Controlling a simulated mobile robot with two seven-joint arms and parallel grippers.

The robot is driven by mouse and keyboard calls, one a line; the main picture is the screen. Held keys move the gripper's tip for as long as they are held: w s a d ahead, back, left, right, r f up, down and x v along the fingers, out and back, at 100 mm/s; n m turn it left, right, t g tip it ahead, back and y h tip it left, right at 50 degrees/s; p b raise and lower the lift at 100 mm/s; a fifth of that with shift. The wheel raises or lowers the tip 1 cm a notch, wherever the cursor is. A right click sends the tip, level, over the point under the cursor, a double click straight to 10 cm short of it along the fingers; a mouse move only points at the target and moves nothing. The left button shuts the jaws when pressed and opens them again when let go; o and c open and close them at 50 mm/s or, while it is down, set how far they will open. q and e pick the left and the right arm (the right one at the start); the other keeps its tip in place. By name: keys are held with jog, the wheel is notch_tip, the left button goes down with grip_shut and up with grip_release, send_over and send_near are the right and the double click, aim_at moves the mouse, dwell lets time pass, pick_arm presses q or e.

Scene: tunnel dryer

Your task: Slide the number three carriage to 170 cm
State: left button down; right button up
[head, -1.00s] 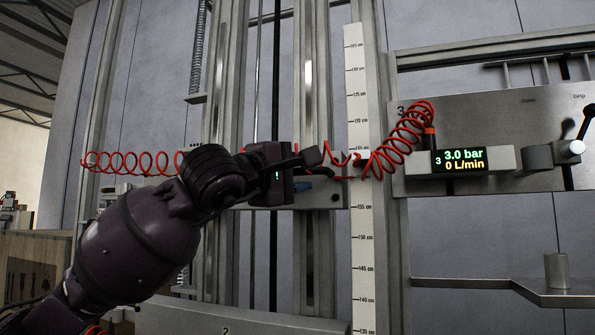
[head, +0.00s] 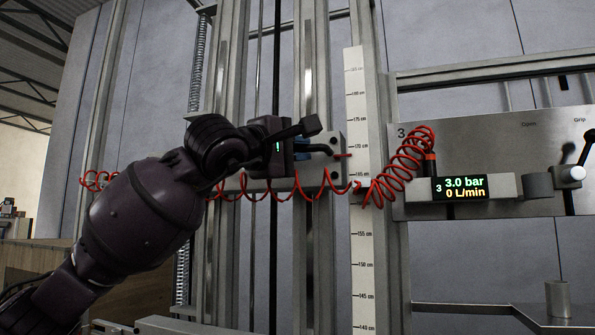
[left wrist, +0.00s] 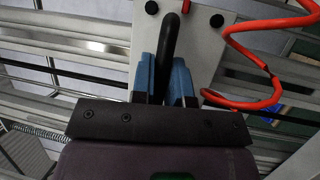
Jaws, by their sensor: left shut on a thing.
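The carriage (head: 334,177) is a grey plate on the vertical rails; no number shows on it. My left gripper (head: 314,148) is at its front, and its dark body hides much of the plate. In the left wrist view the gripper's blue fingers (left wrist: 168,88) are shut on the carriage's black handle (left wrist: 170,40). A red pointer (head: 341,155) sticks out from the carriage towards the white scale (head: 357,205). The pointer stands a little below the 170 cm mark and above 165 cm. My right gripper is not in view.
A red coiled hose (head: 400,170) runs from the panel (head: 470,140) marked 3 to behind my left arm. The panel's display (head: 460,188) reads 3.0 bar and 0 L/min. A black lever (head: 585,148) is at the right. The rails (head: 316,60) above the carriage look clear.

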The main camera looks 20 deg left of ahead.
pick_arm(q)
jog(key=shift+r, duration=0.95)
jog(key=c, duration=1.1)
grip_release()
jog(key=shift+c, duration=0.2)
jog(key=shift+f, duration=0.2)
